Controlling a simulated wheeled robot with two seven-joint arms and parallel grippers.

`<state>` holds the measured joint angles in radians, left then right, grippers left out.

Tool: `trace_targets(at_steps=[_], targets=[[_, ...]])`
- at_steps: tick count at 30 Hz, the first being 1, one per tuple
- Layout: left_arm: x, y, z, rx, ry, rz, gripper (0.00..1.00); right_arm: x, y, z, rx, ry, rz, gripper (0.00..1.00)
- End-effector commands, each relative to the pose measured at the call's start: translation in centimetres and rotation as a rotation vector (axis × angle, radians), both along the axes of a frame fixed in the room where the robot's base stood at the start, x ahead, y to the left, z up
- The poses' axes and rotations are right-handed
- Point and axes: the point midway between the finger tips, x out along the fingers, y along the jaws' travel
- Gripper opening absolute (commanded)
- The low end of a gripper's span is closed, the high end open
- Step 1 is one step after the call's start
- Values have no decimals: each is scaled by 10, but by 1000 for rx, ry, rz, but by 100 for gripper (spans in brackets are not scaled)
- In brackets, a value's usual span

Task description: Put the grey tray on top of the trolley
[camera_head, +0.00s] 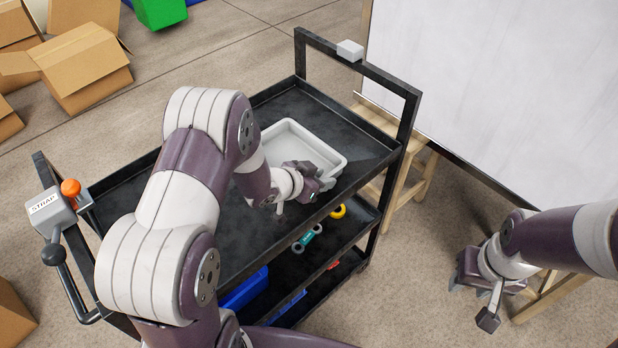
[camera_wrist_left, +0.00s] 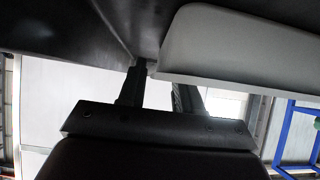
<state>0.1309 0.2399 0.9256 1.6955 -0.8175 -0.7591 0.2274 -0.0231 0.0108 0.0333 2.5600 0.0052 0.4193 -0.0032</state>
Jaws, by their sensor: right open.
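The grey tray (camera_head: 281,146) is a shallow rectangular tray with rounded corners. It appears to lie flat on the black top shelf of the trolley (camera_head: 254,243), towards its far right end. My left gripper (camera_head: 322,182) is at the tray's near right corner. In the left wrist view its two fingers (camera_wrist_left: 160,88) stand apart with a light gap between them, and the tray (camera_wrist_left: 235,45) fills the upper right, overlapping the right finger. Whether they touch is unclear. My right gripper (camera_head: 470,287) is open and empty, away from the trolley at the right.
A small light block (camera_head: 349,50) sits on the trolley's far handle rail. A grey box marked STRAP (camera_head: 48,212) with an orange knob is at the left end. Lower shelves hold a blue bin (camera_head: 245,288) and small items. A whiteboard (camera_head: 490,80) stands right; cardboard boxes (camera_head: 82,65) lie upper left.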

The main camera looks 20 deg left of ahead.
Motion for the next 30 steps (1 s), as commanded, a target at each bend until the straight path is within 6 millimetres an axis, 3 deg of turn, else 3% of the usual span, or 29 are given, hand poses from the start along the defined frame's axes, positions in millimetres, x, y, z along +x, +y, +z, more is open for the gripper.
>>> trace_targets(at_steps=[12,17,20,23,27,30], targets=[[-64,38,54,0,-1,4,34,0,0,14,0,0,0,43],[-72,49,62,43,27,41,34,0,0,15,0,0,0,43],[-77,70,70,181,163,202,34,0,0,15,0,0,0,43],[-116,77,79,266,399,375,34,0,0,14,0,0,0,43],[-185,53,89,250,708,473,34,0,0,14,0,0,0,43],[-210,40,94,224,815,484,34,0,0,14,0,0,0,43]])
